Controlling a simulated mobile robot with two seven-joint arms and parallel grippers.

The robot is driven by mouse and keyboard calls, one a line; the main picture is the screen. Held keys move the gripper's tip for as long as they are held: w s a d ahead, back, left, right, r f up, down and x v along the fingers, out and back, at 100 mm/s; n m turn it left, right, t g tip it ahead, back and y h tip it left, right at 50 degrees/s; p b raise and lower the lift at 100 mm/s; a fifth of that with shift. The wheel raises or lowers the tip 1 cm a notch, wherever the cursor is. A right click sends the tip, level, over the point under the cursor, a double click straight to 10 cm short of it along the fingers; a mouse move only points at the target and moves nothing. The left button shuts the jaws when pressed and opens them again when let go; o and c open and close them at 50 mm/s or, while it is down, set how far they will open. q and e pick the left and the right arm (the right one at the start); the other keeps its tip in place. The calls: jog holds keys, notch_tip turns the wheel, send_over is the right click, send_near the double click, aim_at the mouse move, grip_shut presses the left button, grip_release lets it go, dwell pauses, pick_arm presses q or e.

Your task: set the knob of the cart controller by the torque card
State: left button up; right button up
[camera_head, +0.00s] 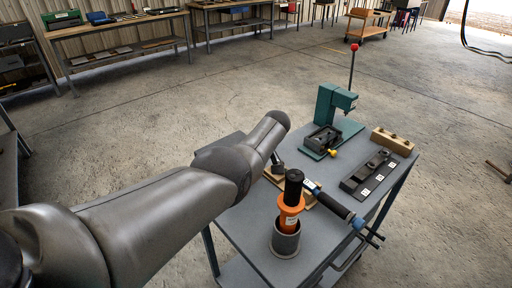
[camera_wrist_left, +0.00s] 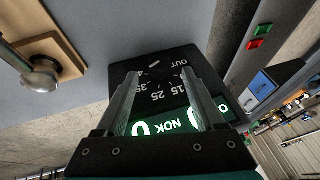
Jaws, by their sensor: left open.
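The cart controller is a dark box (camera_wrist_left: 180,58) in the left wrist view. Its top face carries a dial with white marks, among them OUT, 15, 25 and 35. A dark round knob (camera_wrist_left: 155,72) with a white mark sits inside the dial. A green display with NOK and zeros shows at its near side. My left gripper (camera_wrist_left: 160,77) is open, its two fingers on either side of the dial; I cannot tell whether they touch the knob. In the head view my left arm hides most of the controller and gripper. I cannot identify the torque card for certain.
The grey cart top (camera_head: 240,225) holds a green press (camera_head: 330,108), a dark tray with white labels (camera_head: 370,172), a wooden block (camera_head: 392,141), and an orange-black tool (camera_head: 290,205) in a grey cup (camera_head: 285,240). A black rod-shaped tool (camera_head: 330,203) lies beside it. Workbenches stand behind.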

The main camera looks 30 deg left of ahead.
pick_arm(q)
jog(key=p+v, duration=0.3)
jog(key=v, duration=0.9)
